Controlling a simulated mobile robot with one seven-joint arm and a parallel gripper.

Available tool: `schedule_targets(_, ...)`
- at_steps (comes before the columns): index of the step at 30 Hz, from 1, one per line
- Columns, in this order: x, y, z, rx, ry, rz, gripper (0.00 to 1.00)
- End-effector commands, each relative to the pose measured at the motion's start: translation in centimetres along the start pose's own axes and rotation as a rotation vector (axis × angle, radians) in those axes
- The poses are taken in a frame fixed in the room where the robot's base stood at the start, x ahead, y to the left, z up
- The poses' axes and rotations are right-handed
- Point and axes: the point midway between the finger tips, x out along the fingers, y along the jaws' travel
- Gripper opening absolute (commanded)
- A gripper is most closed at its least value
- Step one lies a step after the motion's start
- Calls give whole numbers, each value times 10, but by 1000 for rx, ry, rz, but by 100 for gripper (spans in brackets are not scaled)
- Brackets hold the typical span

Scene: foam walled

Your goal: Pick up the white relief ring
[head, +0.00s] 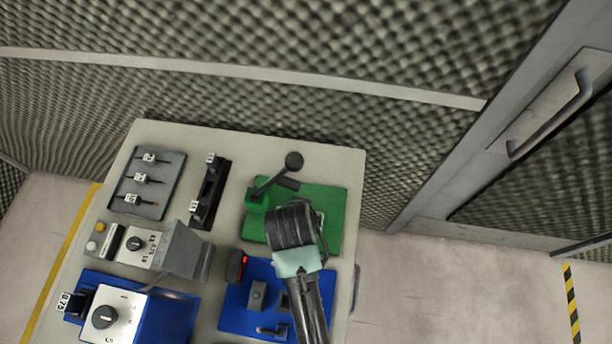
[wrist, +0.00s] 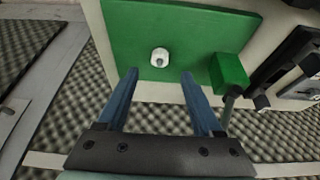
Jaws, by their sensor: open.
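The white relief ring (wrist: 160,57) is a small, round white piece on the green board (wrist: 185,22) in the wrist view. My gripper (wrist: 159,76) is open, with its two blue fingers apart and nothing between them. In the wrist picture the ring appears just beyond the fingertips, roughly centred between them. How far the fingertips are above the board is hard to tell. In the head view my arm's end covers part of the green board (head: 334,203), and I cannot make out the ring or the fingertips there.
A green block (wrist: 229,72) stands on the board right of the fingers in the wrist view. A black lever (head: 280,174) rises beside my arm in the head view. A blue board (head: 235,309) and a grey switch panel (head: 148,182) share the table (head: 240,139).

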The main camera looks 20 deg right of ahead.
Motion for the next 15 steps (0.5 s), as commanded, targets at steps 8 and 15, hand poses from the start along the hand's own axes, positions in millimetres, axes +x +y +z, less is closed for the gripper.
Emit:
schedule_targets(8, 24, 0, -1, 0, 1, -1, 68)
schedule_targets(15, 42, 1, -7, 1, 0, 0, 68)
